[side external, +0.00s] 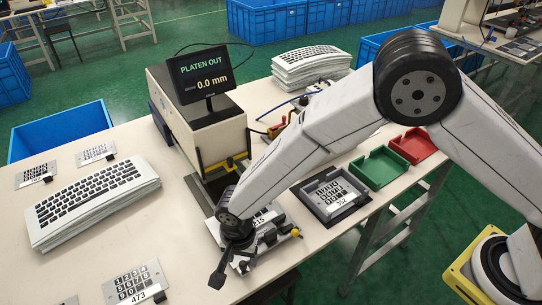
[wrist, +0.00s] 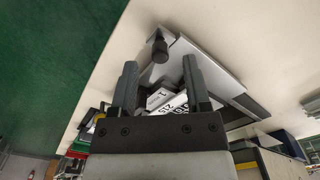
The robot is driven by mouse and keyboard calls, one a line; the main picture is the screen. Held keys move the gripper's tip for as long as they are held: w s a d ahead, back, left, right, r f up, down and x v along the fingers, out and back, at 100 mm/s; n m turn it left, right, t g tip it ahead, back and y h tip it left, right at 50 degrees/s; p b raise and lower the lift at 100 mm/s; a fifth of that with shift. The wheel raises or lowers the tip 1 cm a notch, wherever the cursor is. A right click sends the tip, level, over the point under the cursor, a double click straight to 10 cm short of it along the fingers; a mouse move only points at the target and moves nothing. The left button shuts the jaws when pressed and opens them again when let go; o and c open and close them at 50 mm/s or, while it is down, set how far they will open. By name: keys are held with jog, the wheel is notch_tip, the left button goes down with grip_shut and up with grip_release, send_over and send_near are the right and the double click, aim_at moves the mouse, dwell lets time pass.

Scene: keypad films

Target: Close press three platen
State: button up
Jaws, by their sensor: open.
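The press (side external: 205,125) stands at the back of the bench, and its screen (side external: 203,80) reads "PLATEN OUT" and 0.0 mm. Its platen (side external: 212,228) sits out in front of the press body, largely covered by my wrist. A white film marked 215 (side external: 262,218) lies on it. My gripper (side external: 243,262) is low at the platen's front end. In the wrist view my gripper (wrist: 160,64) is open, with the film (wrist: 170,103) showing between and beyond the fingers. A black knob (wrist: 160,49) shows just past the fingertips; I cannot tell whether they touch it.
A grey tray (side external: 368,201) with a film marked 352, a green tray (side external: 380,169) and a red tray (side external: 413,146) stand to the right. Keyboard-like film stacks (side external: 95,200) (side external: 311,62) and a film marked 473 (side external: 134,283) lie on the bench.

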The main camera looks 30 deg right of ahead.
aim_at(243, 263)
jog(key=shift+f, duration=1.55)
grip_shut()
dwell(0.4)
